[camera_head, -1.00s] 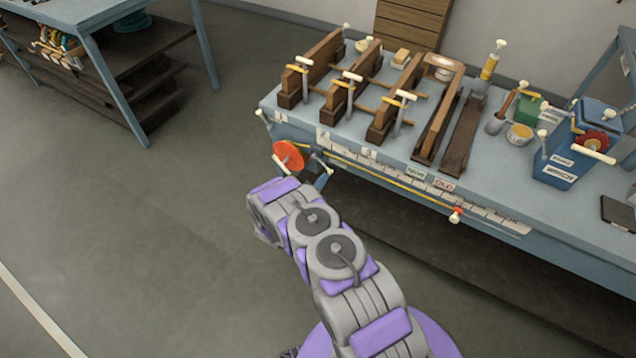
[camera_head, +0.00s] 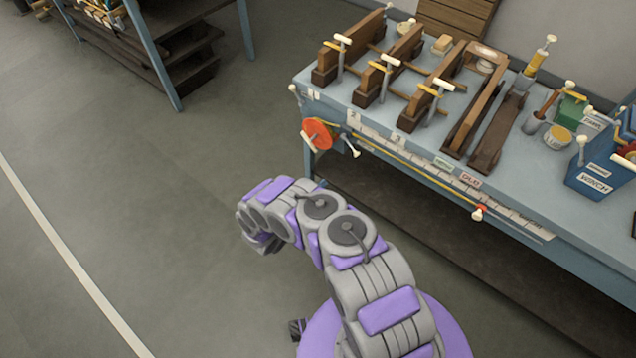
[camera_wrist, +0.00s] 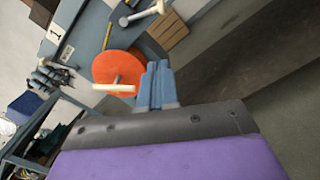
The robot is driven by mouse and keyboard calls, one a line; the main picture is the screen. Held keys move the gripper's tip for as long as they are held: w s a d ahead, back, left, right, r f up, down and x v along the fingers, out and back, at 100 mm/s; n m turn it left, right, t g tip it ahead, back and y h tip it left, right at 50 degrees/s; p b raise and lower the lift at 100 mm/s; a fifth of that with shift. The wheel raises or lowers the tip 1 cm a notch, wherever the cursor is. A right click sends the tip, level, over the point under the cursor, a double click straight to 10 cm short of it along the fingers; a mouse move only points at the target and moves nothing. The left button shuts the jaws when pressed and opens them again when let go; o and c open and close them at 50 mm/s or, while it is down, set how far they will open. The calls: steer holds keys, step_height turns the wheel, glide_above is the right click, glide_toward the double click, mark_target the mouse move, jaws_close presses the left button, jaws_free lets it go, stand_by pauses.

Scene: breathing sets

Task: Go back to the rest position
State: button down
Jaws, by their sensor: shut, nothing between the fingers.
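My purple and grey arm (camera_head: 345,240) rises from the bottom of the head view and bends to the left over bare floor, its far end drooping. In the head view I cannot make out the fingers. In the wrist view my gripper (camera_wrist: 156,75) shows as blue-grey fingers close together, with nothing between them. An orange disc (camera_wrist: 118,72) with a cream handle shows beside the fingers there. In the head view this orange wheel (camera_head: 318,134) is on the workbench's front left corner, apart from my arm.
The blue-grey workbench (camera_head: 330,90) carries wooden clamp frames (camera_head: 395,75) and a blue box (camera_head: 600,170). A yellow rod (camera_head: 420,172) runs along its front. A shelf table (camera_head: 165,85) stands at the upper left. The floor (camera_head: 130,190) left of my arm is clear.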

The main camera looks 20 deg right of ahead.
steer(key=s+d+r+m+g+h, duration=0.15)
steer(key=d+r+m+g, duration=0.35)
steer(key=r, duration=0.5)
steer(key=d+r+m+g+h, duration=0.2)
steer(key=d+r+g+h, duration=0.1)
steer(key=d+r, duration=0.65)
steer(key=s+d+r+m+g+y, duration=0.25)
steer(key=s+r+m+g, duration=0.4)
steer(key=s+r, duration=0.6)
steer(key=s+a+r+m+g+y, duration=0.35)
steer(key=s+r+y, duration=0.4)
steer(key=s, duration=0.55)
steer(key=s+a+r+m+t+y, duration=0.1)
steer(key=s+a+t+y, duration=0.1)
steer(key=s+a+y, duration=0.2)
steer(key=s+a+r+m+t+y, duration=0.1)
steer(key=s+a+r+t+y, duration=0.1)
steer(key=s+a+y, duration=0.3)
steer(key=s+a+t, duration=0.1)
steer(key=s+a, duration=0.3)
steer(key=a, duration=0.2)
steer(key=shift+s+r, duration=0.25)
steer(key=shift+s, duration=0.1)
